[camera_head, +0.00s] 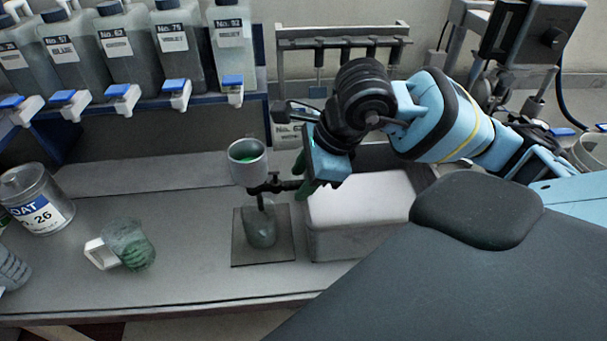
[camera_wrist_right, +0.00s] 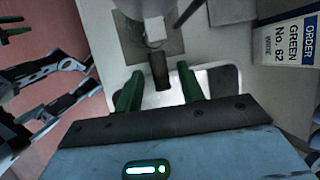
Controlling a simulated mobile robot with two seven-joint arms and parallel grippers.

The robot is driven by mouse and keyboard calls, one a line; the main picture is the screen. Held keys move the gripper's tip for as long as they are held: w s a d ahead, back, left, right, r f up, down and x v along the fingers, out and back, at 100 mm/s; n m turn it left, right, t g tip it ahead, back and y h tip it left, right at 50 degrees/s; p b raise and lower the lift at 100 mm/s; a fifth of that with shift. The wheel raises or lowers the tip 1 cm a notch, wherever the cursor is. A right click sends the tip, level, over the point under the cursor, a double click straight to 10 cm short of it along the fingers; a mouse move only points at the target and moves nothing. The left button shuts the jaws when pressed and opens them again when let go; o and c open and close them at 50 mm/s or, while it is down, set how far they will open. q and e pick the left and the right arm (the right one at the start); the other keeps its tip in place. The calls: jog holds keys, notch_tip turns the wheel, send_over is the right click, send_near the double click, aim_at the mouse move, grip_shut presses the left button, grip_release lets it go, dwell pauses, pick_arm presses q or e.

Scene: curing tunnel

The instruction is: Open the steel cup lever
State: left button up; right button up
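The steel cup (camera_head: 248,162), with green inside, stands on a post above a square plate (camera_head: 282,250). A glass jar (camera_head: 261,228) stands on the plate under it. The cup's dark lever (camera_head: 281,186) sticks out to the right. My right gripper (camera_head: 302,180) is at the lever's outer end. In the right wrist view, my right gripper (camera_wrist_right: 160,69) is open, with the lever's end (camera_wrist_right: 160,70) between its green fingers and a gap on each side. My left gripper (camera_wrist_right: 14,26) seems to show at the upper left of that view, green fingers apart; it is out of the head view.
A pale tub (camera_head: 360,205) stands just right of the plate, under my right gripper. A green-stained mug (camera_head: 130,245) and a tin (camera_head: 38,200) are at the left. Several numbered bottles (camera_head: 180,45) line the back shelf. An order card (camera_wrist_right: 290,45) reads green No. 62.

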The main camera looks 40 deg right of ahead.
grip_shut()
